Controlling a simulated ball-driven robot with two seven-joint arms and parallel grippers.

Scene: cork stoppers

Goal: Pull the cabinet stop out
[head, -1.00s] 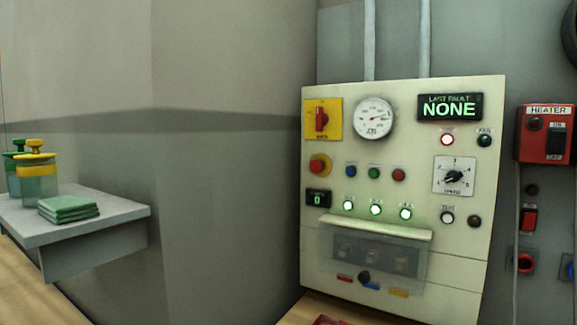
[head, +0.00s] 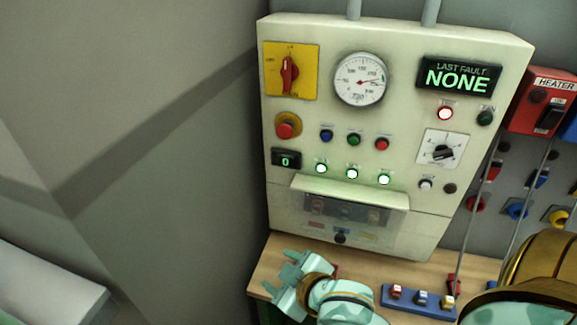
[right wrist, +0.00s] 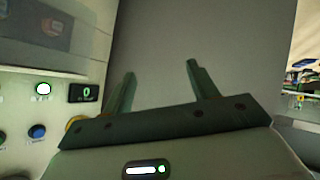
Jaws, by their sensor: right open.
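The cabinet stop is a red mushroom button (head: 285,130) on a yellow collar, at the left side of the cream cabinet (head: 310,100) in the head view, below the red rotary switch. In the right wrist view a yellow edge of the stop's collar (right wrist: 73,124) shows beside my gripper; the rest of it is hidden. My right gripper (head: 278,271) is open and empty, below the stop and apart from it, near the cabinet's lower left. Its two fingers (right wrist: 160,70) stand apart in the right wrist view, with grey wall behind them. My left gripper is not in view.
A "0" display (head: 286,159) sits just under the stop; blue, green and red buttons (head: 354,139) are to its right. A clear flap (head: 350,200) juts out lower down. A blue switch block (head: 420,302) lies on the wooden bench. Grey wall is left of the cabinet.

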